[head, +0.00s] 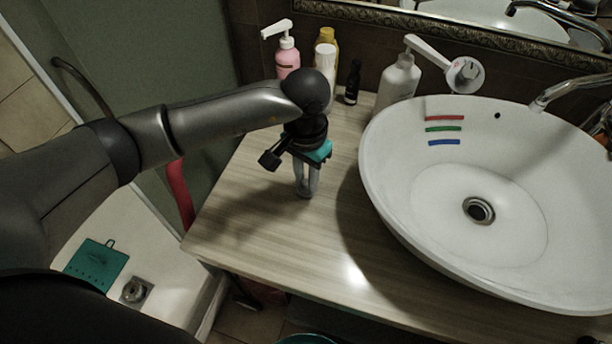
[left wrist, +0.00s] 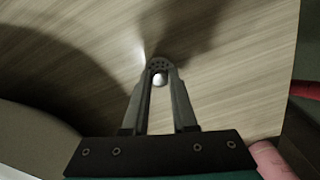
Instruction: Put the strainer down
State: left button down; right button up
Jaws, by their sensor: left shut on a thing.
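My left gripper (head: 305,192) points down over the wooden countertop (head: 265,240), left of the white basin. In the left wrist view its fingers (left wrist: 160,85) are closed around a small grey strainer (left wrist: 160,65) with little holes and a shiny round knob (left wrist: 160,80). The fingers hide part of the strainer. In the head view I cannot make out the strainer clearly at the fingertips. The fingertips are close to the countertop, and I cannot tell whether the strainer touches it. My right gripper is not in view.
The white basin (head: 395,215) with red, green and blue strips and a drain (head: 480,210) stands at right. A pink pump bottle (head: 287,58), a white pump bottle (head: 398,82) and a dark bottle (head: 352,82) stand at the back. The front countertop is clear.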

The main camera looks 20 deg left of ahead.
aim_at(306, 182)
pick_arm(q)
jog(key=shift+f, duration=0.15)
jog(key=c, duration=0.7)
grip_release()
notch_tip(306, 182, up, 12)
jog(key=shift+r+p, duration=0.2)
jog(key=shift+p, duration=0.1)
